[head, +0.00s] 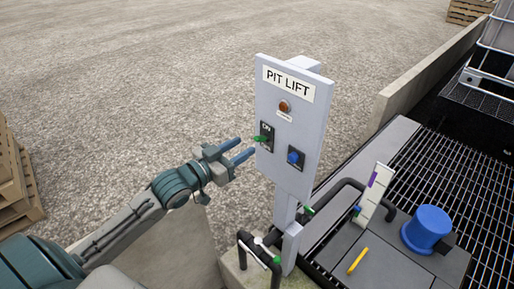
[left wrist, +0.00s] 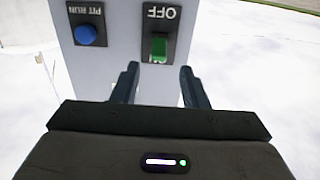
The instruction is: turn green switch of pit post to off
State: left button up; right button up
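The pit post (head: 300,190) is a grey upright panel labelled PIT LIFT. Its green switch (head: 260,138) sits on a black plate at the panel's left, with ON readable above it. In the left wrist view, where the lettering is upside down, the green switch (left wrist: 159,47) lies over the ON end, and OFF is fully readable at the other end. My left gripper (head: 247,145) is open and empty, just left of the switch. In the left wrist view its fingers (left wrist: 159,68) stand apart, one on each side of the switch's line. My right gripper is out of view.
A blue PIT RUN button (head: 294,157) sits beside the switch, and an orange lamp (head: 285,107) above. Black pipes with green handles (head: 277,260) stand at the post's foot. A blue cylinder (head: 427,228) and a yellow bar (head: 357,260) are right. Gravel behind is open.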

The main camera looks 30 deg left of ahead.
aim_at(255, 140)
pick_arm(q)
jog(key=b+x, duration=0.3)
jog(key=x, duration=0.2)
jog(key=shift+w+d+b, duration=0.1)
jog(key=shift+b, duration=0.3)
jog(key=shift+w+d, duration=0.15)
jog(key=shift+w, duration=0.35)
grip_shut()
jog(key=shift+b, duration=0.3)
